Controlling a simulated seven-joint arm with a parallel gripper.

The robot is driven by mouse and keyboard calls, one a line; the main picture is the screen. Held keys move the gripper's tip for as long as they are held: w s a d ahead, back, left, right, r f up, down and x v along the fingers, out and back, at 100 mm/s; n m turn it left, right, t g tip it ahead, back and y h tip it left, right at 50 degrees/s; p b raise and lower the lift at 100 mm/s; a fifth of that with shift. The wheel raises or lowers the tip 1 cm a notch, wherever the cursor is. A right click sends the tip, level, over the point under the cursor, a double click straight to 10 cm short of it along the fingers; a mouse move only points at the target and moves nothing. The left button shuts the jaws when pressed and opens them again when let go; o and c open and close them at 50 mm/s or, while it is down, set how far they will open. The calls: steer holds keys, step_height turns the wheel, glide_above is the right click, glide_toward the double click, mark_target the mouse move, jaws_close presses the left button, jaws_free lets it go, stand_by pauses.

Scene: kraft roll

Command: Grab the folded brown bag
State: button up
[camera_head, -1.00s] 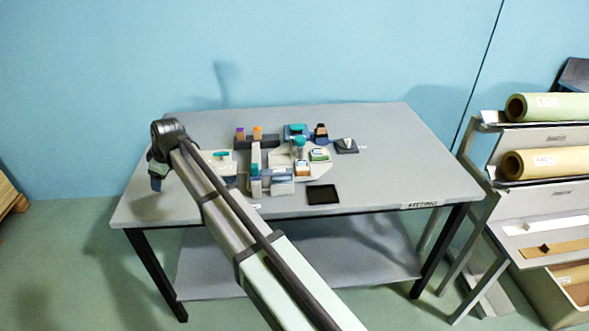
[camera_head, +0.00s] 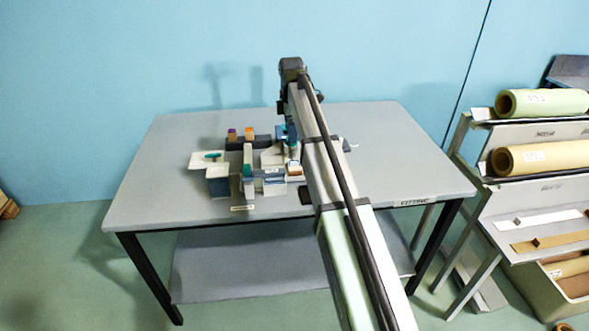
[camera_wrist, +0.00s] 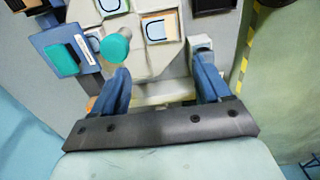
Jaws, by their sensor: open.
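A small block with a brown side and pale top (camera_head: 294,170) sits at the front of the pale tray in the head view; it may be the folded brown bag, but I cannot tell for sure. In the wrist view, a card with a blue loop mark and tan edges (camera_wrist: 158,27) lies in the pale tray, beyond my fingertips. My gripper (camera_wrist: 162,78) is open, its two blue fingers apart with nothing held between them. In the head view my gripper is over the tray area, mostly hidden behind my arm.
A teal round knob (camera_wrist: 115,47) stands close to the left finger. A grey-blue block with a teal top (camera_wrist: 62,50) is further left. Holders with purple and orange tops (camera_head: 249,133) stand behind. The table's left side (camera_head: 160,190) is clear. A roll rack (camera_head: 535,135) stands at right.

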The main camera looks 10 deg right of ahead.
mark_target(295, 165)
steer(key=f, duration=0.9)
steer(key=d+f, duration=0.1)
steer(key=f, duration=0.3)
steer(key=shift+s+f, duration=0.1)
steer(key=shift+f, duration=0.3)
steer(key=c, duration=0.7)
steer(key=shift+r, duration=0.1)
